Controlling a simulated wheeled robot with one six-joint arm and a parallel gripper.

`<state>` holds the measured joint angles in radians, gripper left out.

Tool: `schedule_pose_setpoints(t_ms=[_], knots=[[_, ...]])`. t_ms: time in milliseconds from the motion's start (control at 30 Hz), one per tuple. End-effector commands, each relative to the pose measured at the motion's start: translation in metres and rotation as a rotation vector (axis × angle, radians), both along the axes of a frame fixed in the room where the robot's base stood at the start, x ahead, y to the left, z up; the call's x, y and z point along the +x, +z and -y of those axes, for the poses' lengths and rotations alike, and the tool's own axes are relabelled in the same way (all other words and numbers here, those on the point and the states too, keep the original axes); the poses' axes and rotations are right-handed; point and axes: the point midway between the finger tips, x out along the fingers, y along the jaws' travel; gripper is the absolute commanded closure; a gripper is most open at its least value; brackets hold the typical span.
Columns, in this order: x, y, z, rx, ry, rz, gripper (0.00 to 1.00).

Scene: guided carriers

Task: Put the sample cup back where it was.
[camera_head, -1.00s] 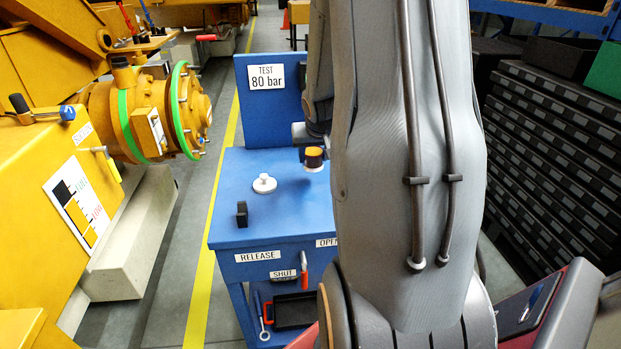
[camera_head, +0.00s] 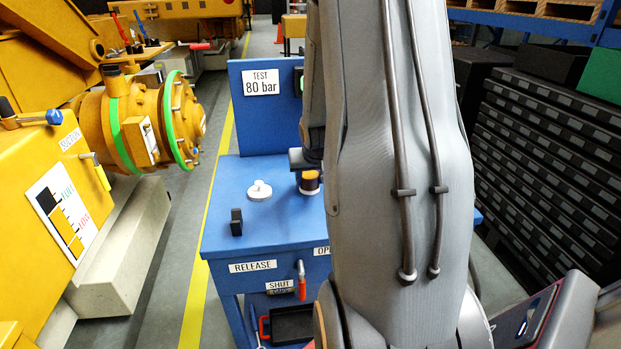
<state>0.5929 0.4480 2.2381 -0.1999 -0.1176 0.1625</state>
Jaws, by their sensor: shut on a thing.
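The sample cup (camera_head: 309,182) looks like a small dark cup with an orange top and a pale lower edge. It is at the blue bench (camera_head: 225,222), just left of my arm. My gripper (camera_head: 306,163) is shut on it from above and behind; its fingers are largely hidden by my arm. I cannot tell whether the cup's underside touches the bench top. A white round piece with a knob (camera_head: 259,190) lies on the bench to the left of the cup.
A small black block (camera_head: 236,222) stands near the bench's front left. A blue back panel signed "TEST 80 bar" (camera_head: 261,82) rises behind. A red-handled lever (camera_head: 301,280) is on the bench front. Yellow machinery (camera_head: 140,120) stands left, dark drawers (camera_head: 550,150) right.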

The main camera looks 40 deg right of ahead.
Motion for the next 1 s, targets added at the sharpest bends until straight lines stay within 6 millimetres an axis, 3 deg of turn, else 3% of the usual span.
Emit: schedule_pose_setpoints(t_ms=[33, 133, 567, 1000], knots=[[0.000, -0.002, 0.000, 0.000, 0.000, 0.000, 0.54], [0.000, -0.001, 0.000, 0.000, 0.000, 0.000, 0.37], [-0.002, 0.007, -0.001, -0.001, 0.000, 0.001, 0.37], [-0.041, 0.081, -0.025, -0.002, 0.001, 0.001, 0.37]])
